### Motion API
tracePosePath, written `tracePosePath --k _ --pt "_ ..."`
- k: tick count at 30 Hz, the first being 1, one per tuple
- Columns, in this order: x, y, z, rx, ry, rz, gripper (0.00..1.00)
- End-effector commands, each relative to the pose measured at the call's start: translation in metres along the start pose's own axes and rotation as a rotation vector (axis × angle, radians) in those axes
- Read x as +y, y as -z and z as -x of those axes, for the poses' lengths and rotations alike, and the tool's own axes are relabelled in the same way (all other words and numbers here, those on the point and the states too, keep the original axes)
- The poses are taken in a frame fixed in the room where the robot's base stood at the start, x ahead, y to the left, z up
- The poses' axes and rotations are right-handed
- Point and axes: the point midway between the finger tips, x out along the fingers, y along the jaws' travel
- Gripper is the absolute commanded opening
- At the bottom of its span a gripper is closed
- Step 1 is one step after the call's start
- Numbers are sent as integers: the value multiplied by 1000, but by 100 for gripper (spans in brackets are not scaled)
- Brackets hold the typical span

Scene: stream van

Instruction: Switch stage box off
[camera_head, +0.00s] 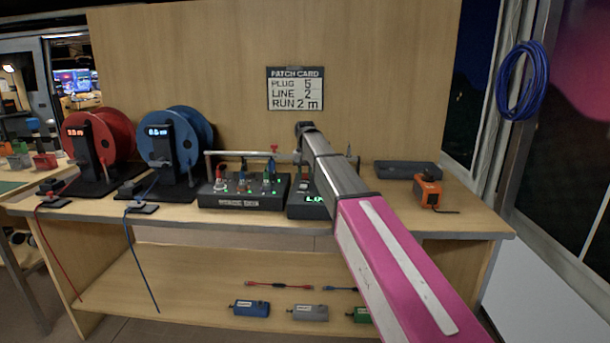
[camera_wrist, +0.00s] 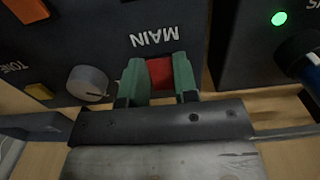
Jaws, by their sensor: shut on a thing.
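My gripper (camera_wrist: 158,78) has its green fingertips closed on the two sides of a red switch (camera_wrist: 160,71) under the upside-down word MAIN in the wrist view. The switch is on a dark box (camera_wrist: 115,42) that also has a grey TONE knob (camera_wrist: 88,84) and orange buttons. My fingertips are hidden there. A wider dark box (camera_head: 243,200) with several plugs and green lights stands just left of it. I cannot read which label says stage box.
A red reel (camera_head: 88,140) and a blue reel (camera_head: 183,140) stand on the left of the bench. A dark tray (camera_head: 405,169) and an orange device (camera_head: 428,192) are on the right. A patch card (camera_head: 295,88) hangs behind. Small boxes lie on the lower shelf.

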Motion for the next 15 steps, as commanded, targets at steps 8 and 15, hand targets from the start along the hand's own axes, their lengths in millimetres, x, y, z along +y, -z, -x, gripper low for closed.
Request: tracePosePath --k 8,15 --pt "-1 9 2 -195 0 -1 4" --pt "0 8 3 -281 0 0 4"
